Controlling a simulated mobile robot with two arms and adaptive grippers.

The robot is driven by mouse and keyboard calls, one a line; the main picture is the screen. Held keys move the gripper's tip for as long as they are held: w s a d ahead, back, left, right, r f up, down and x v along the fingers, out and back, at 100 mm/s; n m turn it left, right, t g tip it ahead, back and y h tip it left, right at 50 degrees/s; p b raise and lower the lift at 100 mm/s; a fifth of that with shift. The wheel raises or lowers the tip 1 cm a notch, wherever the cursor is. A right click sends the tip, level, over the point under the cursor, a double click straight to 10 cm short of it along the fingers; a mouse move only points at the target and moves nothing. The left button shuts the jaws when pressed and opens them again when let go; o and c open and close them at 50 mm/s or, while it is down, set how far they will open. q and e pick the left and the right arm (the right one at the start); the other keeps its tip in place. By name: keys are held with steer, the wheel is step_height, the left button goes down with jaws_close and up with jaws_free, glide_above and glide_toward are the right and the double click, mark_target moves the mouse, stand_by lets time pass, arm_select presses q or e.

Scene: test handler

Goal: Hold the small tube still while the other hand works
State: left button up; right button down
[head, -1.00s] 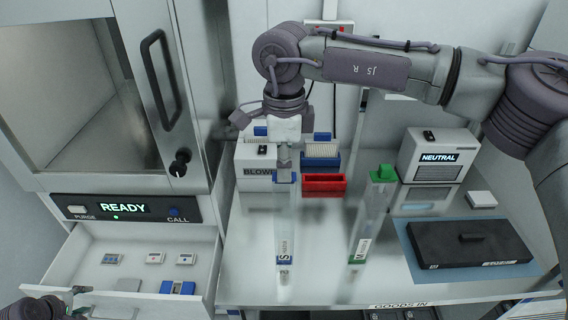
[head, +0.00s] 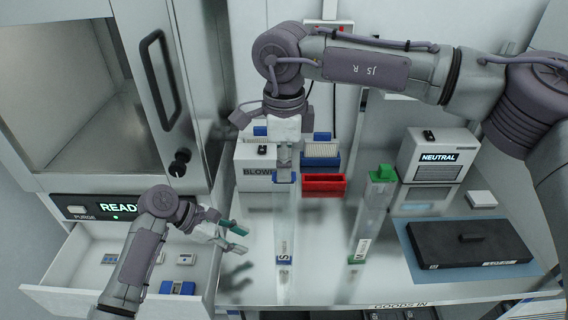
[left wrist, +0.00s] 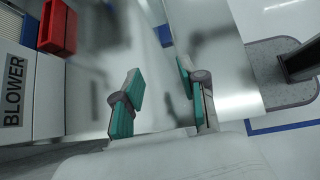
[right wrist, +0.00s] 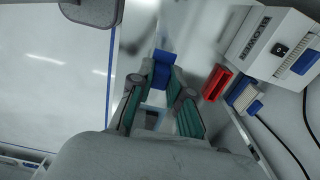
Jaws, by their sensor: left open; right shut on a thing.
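The small tube (head: 285,225) is clear, with a blue cap and a blue-marked S label at its lower end. It stands out from the white bench in the middle of the head view. My right gripper (head: 285,172) is shut on its blue-capped upper end; the blue cap (right wrist: 162,70) shows between the fingers in the right wrist view. My left gripper (head: 242,238) is open and empty, left of the tube's lower part and apart from it. Its teal fingers (left wrist: 160,98) have only bare surface between them in the left wrist view.
A similar green-capped tube (head: 370,222) marked M stands to the right. Behind are the blower box (head: 258,160), a red bin (head: 323,185) and a blue bin. The neutral box (head: 438,158) and black case (head: 470,243) are at right. An open drawer (head: 70,262) is at left.

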mark_target(276, 254)
arm_select(q)
steer(key=shift+s+d+r+g, duration=0.15)
steer(key=shift+d+r+g, duration=0.05)
steer(key=shift+d, duration=0.3)
steer(key=shift+s+d+r+g, duration=0.1)
steer(key=shift+d+r+g, duration=0.1)
steer(key=shift+d, duration=0.25)
steer(key=shift+d+f, duration=0.15)
steer(key=shift+d, duration=0.1)
steer(key=shift+x, duration=4.7)
steer(key=shift+c, duration=0.4)
jaws_close()
